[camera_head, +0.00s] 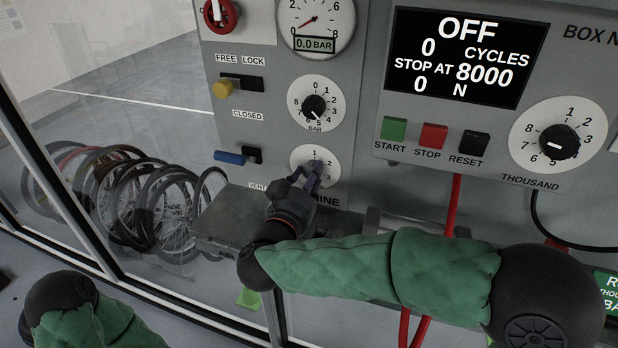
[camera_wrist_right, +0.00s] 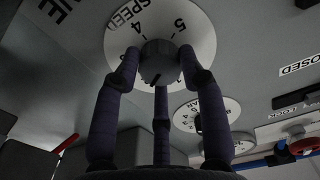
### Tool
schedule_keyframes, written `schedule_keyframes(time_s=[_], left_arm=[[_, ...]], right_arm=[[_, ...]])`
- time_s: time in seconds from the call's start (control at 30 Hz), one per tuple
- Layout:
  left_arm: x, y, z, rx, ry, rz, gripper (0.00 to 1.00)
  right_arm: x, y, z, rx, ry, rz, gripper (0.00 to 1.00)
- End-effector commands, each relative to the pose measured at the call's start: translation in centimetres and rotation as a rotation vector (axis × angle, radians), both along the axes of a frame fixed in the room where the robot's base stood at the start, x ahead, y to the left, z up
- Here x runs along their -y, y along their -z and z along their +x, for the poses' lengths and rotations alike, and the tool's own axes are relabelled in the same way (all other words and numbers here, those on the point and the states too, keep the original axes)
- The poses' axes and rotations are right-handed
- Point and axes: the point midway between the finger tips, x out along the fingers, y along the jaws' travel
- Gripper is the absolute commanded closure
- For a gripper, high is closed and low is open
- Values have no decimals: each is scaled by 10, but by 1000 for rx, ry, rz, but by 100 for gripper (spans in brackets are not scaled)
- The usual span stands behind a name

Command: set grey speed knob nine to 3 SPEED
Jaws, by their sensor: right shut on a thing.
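The grey speed knob (camera_wrist_right: 158,62) shows in the right wrist view on a round white dial (camera_wrist_right: 202,35), with the word SPEED and the numbers 4 and 5 readable. A short dark mark shows on the knob's face; which number it points to I cannot tell. My right gripper (camera_wrist_right: 160,72) is shut on the knob, its fingers around it. In the head view the same dial (camera_head: 314,153) shows 1, 2 and 3, and my right gripper (camera_head: 308,180) covers most of the knob. My left gripper is out of view; only part of my left arm shows at lower left.
Above the dial are a BAR knob (camera_head: 314,106) and a gauge (camera_head: 316,24) at 0.0 BAR. The display (camera_head: 464,56) reads OFF. A grey ledge (camera_head: 226,222) lies below the panel.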

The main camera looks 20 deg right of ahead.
Motion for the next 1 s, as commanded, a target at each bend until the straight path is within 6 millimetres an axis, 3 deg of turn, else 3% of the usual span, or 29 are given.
schedule_keyframes(time_s=[0.37,1.0], left_arm=[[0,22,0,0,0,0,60],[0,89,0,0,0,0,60]], right_arm=[[-1,8,0,85,-1,140,91],[-3,11,1,406,-2,621,91]])
